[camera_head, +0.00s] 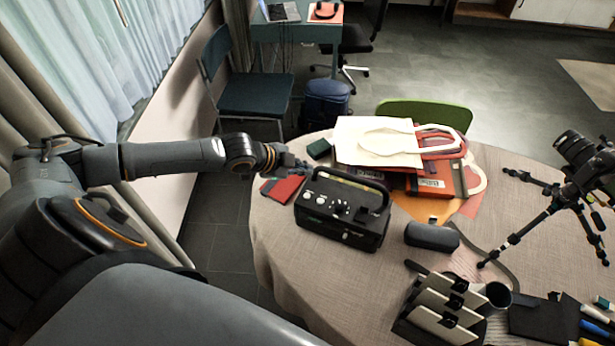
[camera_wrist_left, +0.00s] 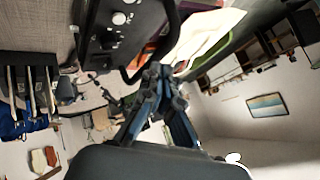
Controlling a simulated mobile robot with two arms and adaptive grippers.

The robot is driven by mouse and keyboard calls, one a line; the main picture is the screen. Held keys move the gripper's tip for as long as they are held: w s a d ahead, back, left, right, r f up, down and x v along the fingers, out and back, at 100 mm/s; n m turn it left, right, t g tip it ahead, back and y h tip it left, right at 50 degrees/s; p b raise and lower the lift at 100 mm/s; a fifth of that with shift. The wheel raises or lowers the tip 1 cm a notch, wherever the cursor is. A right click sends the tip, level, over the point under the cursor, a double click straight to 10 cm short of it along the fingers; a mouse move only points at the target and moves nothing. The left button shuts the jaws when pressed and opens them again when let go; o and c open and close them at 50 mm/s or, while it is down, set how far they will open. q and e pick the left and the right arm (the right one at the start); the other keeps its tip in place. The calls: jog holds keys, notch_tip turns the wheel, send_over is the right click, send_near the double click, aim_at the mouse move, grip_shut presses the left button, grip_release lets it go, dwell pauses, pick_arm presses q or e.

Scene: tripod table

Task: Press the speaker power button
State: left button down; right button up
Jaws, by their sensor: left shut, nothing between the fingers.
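The speaker (camera_head: 368,238) is a black box with a carry handle and several silver knobs and buttons on its upper face. It stands upright on the round table (camera_head: 290,262). My left gripper (camera_head: 303,170) is shut and empty, at the speaker's back left corner near the handle's left end. I cannot tell whether it touches the speaker. In the left wrist view the shut fingertips (camera_wrist_left: 157,68) are beside the handle, and the speaker (camera_wrist_left: 100,42) fills the upper left. Which control is the power button is too small to tell. My right gripper is not in view.
A cream tote bag (camera_head: 365,148) lies on boxes behind the speaker. A red booklet (camera_head: 282,188) lies left of it, and a dark case (camera_head: 432,236) right of it. A file holder (camera_head: 440,312) stands in front, and a tripod (camera_head: 545,212) at the right.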

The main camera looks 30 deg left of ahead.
pick_arm(q)
jog(key=f+b, duration=0.1)
jog(key=f, duration=0.1)
jog(key=b, duration=0.6)
send_over(304, 197)
notch_tip(304, 197, down, 5)
jog(key=shift+f+b, duration=0.35)
jog(key=shift+f, duration=0.5)
jog(key=shift+f, duration=0.15)
jog(key=shift+f, duration=0.25)
jog(key=shift+f, duration=0.45)
dwell(0.8)
jog(key=shift+r, duration=0.1)
jog(key=shift+r+p, duration=0.75)
jog(key=shift+r, duration=0.15)
